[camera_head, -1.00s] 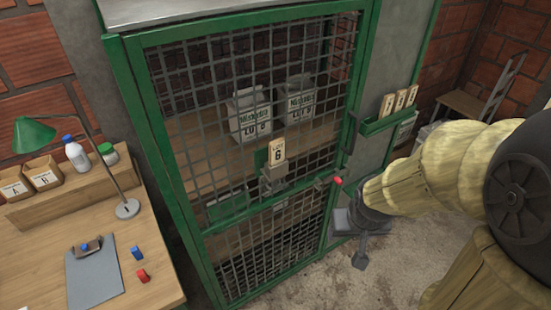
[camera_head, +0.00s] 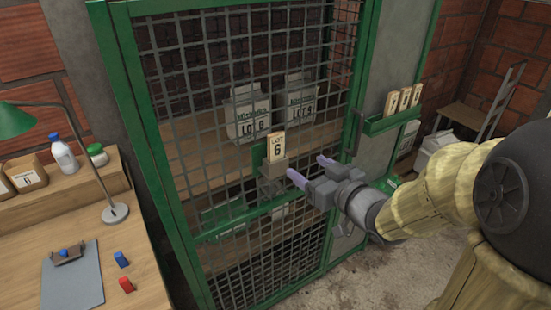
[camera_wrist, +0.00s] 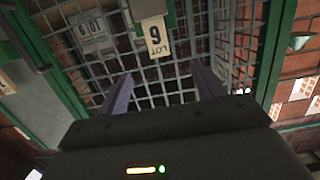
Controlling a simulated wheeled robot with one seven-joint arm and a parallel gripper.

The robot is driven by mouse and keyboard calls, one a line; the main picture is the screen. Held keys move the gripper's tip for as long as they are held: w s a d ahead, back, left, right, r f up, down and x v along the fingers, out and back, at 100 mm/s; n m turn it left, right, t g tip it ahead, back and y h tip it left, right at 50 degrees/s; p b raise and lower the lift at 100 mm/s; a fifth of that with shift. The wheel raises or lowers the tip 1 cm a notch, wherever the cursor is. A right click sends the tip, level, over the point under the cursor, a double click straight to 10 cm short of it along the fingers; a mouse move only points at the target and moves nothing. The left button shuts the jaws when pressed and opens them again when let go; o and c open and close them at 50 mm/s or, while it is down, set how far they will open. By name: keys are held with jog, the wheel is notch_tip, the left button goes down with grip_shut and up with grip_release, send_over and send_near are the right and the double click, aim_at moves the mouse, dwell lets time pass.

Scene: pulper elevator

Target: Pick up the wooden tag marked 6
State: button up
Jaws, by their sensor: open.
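In the wrist view the tag (camera_wrist: 156,37) appears upside down, beyond and between the fingers. My gripper (camera_head: 308,168) is open and empty, just right of the holder in the head view and apart from the tag. Its two purple fingers also show in the wrist view (camera_wrist: 162,90). The tag's lower end is hidden in the holder.
Behind the mesh, white lot bags (camera_head: 248,112) stand on a wooden shelf. A green rack (camera_head: 393,122) with several wooden tags hangs at right. Floor shows below my arm.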

aim_at(277, 145)
jog(key=shift+w+r+p, duration=0.15)
jog(key=shift+p, duration=0.2)
jog(key=p+x, duration=0.4)
jog(key=x, duration=0.2)
jog(key=p+x, duration=0.5)
jog(key=x, duration=0.1)
jog(key=shift+f, duration=0.25)
jog(key=shift+w, duration=0.1)
jog(key=shift+w+a+p, duration=0.1)
jog(key=shift+w+p, duration=0.15)
jog(key=shift+p, duration=0.05)
jog(key=p+x, duration=0.1)
jog(key=x, duration=0.3)
jog(key=shift+w+p, duration=0.3)
jog(key=shift+p, duration=0.05)
